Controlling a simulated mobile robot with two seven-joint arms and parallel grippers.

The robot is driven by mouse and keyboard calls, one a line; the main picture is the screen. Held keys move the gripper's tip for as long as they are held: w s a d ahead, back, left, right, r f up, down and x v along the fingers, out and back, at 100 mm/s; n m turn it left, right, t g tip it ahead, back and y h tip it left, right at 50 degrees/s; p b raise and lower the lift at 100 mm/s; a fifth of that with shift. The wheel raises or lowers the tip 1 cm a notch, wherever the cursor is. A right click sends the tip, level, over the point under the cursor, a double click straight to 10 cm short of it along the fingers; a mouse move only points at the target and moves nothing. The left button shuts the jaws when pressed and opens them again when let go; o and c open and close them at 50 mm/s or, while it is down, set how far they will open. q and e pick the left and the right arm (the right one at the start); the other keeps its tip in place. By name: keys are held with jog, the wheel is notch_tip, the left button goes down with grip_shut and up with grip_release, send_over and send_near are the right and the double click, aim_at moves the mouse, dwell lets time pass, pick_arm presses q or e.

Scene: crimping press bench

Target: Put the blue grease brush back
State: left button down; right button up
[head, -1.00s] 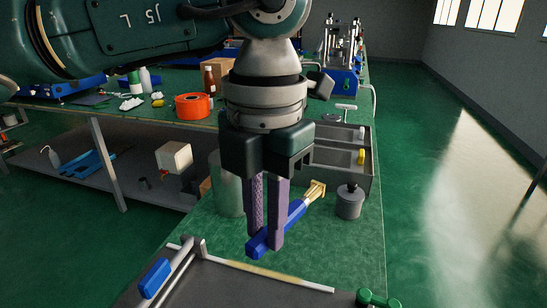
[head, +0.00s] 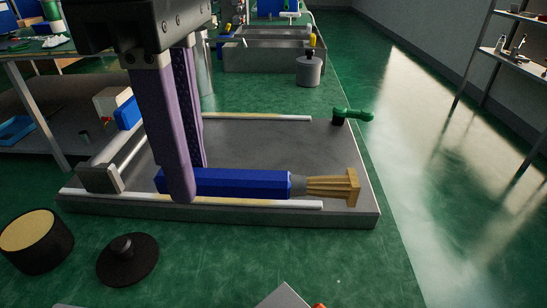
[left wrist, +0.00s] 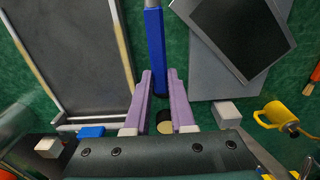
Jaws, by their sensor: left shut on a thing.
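My left gripper (head: 182,190) is shut on the blue handle of the grease brush (head: 230,182), near its end. The brush lies about level, with its tan bristles (head: 335,188) pointing right in the head view. There it overlaps the near edge of a dark grey board. In the left wrist view the blue handle (left wrist: 156,45) runs away from between the purple fingers (left wrist: 160,88), over green bench beside the board. A round black pot with tan contents (head: 33,238) stands at lower left in the head view. My right gripper is not in view.
The dark board (head: 265,140) has pale rails and a green handle (head: 350,115). A black knobbed lid (head: 127,260) lies right of the pot. Bench right of the lid is mostly clear.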

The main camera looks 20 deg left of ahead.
aim_at(215, 269)
pick_arm(q)
notch_tip(215, 269, down, 12)
jog(key=shift+r+b, duration=0.15)
jog(key=shift+b, duration=0.75)
jog(key=shift+f, duration=0.2)
jog(key=c, duration=0.8)
grip_release()
jog(key=shift+r, duration=0.1)
jog(key=shift+o, duration=0.2)
jog(key=shift+r, duration=0.15)
notch_tip(215, 269, up, 12)
jog(key=shift+d+r+p, duration=0.1)
jog(key=shift+p, duration=1)
